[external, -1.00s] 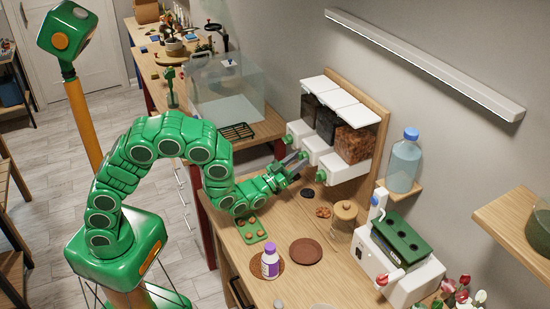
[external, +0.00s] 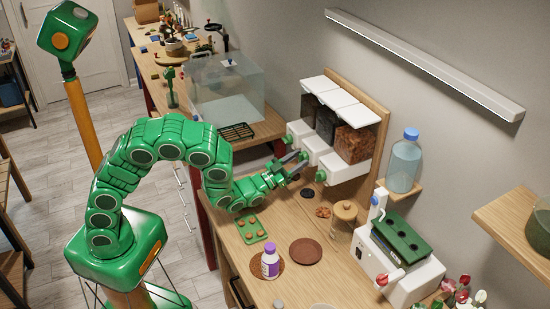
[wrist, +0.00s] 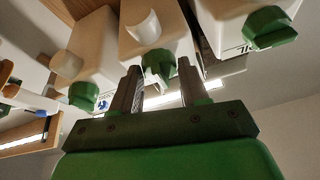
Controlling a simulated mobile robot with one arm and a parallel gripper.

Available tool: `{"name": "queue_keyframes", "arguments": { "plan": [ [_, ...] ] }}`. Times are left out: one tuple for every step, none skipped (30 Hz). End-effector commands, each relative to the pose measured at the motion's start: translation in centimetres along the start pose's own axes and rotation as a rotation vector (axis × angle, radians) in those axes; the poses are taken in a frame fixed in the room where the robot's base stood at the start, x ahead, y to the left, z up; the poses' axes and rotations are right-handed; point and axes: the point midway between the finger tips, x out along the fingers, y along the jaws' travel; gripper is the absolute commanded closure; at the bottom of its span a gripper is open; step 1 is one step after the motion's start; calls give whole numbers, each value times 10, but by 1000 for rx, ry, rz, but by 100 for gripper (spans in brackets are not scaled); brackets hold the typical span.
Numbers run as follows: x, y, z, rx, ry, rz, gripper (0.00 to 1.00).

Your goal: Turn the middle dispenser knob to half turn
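The dispenser (external: 337,166) on the wall board has three white units, each with a green knob. In the wrist view the middle knob (wrist: 158,70) lies between the fingertips of my gripper (wrist: 158,78); its narrow end points toward my palm. The fingers are apart, one on either side of it; I cannot tell whether they touch it. One outer knob (wrist: 84,95) is at the left and the other (wrist: 268,27) at the upper right, both clear of the fingers. In the external view my gripper (external: 298,160) is at the middle unit and hides its knob.
Below the dispenser on the worktop are a dark disc (external: 307,193), a lidded jar (external: 344,214), a brown saucer (external: 305,251), a green tray (external: 252,229) and a purple-capped bottle (external: 270,263). A glass tank (external: 226,88) stands behind left. A white machine (external: 397,262) stands at right.

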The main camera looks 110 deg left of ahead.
Motion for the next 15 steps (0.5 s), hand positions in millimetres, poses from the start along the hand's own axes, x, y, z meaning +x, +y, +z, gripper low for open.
{"name": "queue_keyframes", "arguments": {
  "plan": [
    [0,0,0,0,0,0,47],
    [0,0,0,0,0,0,43],
    [0,0,0,0,0,0,36],
    [0,0,0,0,0,0,34],
    [0,0,0,0,0,0,34],
    [0,0,0,0,0,0,34],
    [0,0,0,0,0,0,34],
    [0,0,0,0,0,1,34],
    [0,0,0,0,1,1,34],
    [0,0,0,0,1,1,34],
    [0,0,0,-1,0,1,34],
    [0,0,0,-2,0,0,34],
    [0,0,0,-5,0,-1,34],
    [0,1,0,-9,0,-2,34],
    [0,1,0,-18,-1,-6,34]
  ]
}}
